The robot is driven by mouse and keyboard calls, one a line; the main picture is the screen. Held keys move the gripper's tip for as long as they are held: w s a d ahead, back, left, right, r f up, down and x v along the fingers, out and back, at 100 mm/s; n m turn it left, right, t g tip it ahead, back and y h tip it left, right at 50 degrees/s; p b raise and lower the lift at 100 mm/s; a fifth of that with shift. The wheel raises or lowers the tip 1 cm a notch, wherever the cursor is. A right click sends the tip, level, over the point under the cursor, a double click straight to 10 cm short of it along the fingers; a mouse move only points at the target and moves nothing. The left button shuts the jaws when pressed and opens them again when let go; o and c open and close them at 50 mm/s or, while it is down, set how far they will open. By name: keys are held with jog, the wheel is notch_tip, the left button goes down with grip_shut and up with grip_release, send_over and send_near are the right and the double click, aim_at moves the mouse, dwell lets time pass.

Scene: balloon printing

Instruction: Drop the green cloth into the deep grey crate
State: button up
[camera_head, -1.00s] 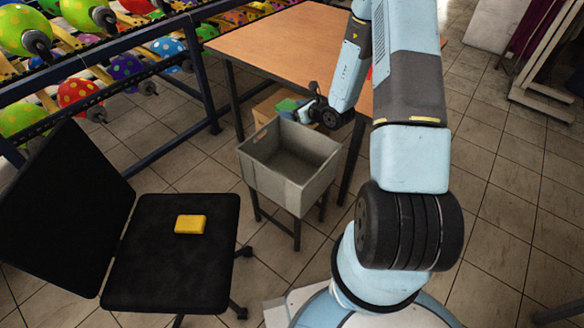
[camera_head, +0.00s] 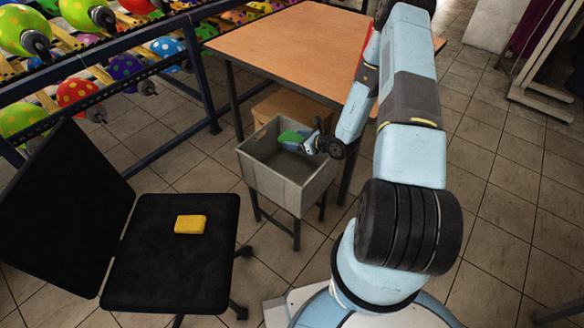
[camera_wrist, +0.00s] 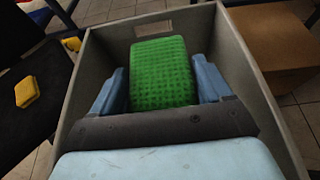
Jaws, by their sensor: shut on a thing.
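The green cloth (camera_head: 291,136) is a thick green pad with a dimpled surface. It also shows in the wrist view (camera_wrist: 163,73), between the two light-blue fingers. My gripper (camera_head: 303,141) is shut on it, and in the wrist view (camera_wrist: 160,88) a finger lies along each side of it. The deep grey crate (camera_head: 285,184) stands on dark legs beside the table; its wall also shows in the wrist view (camera_wrist: 230,48). The cloth and fingers are over the crate's opening, near its back part. Whether the cloth touches the crate floor cannot be told.
A wooden-topped table (camera_head: 290,45) stands behind the crate, with a cardboard box (camera_head: 295,107) below its top. A black chair (camera_head: 175,250) with a yellow block (camera_head: 190,224) stands at the left. Balloon racks fill the upper left.

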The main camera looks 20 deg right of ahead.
jog(key=shift+f, duration=1)
jog(key=o, duration=1)
jog(key=shift+c, duration=0.2)
jog(key=v, duration=1.3)
jog(key=shift+s+d, duration=0.25)
jog(key=shift+r, duration=0.15)
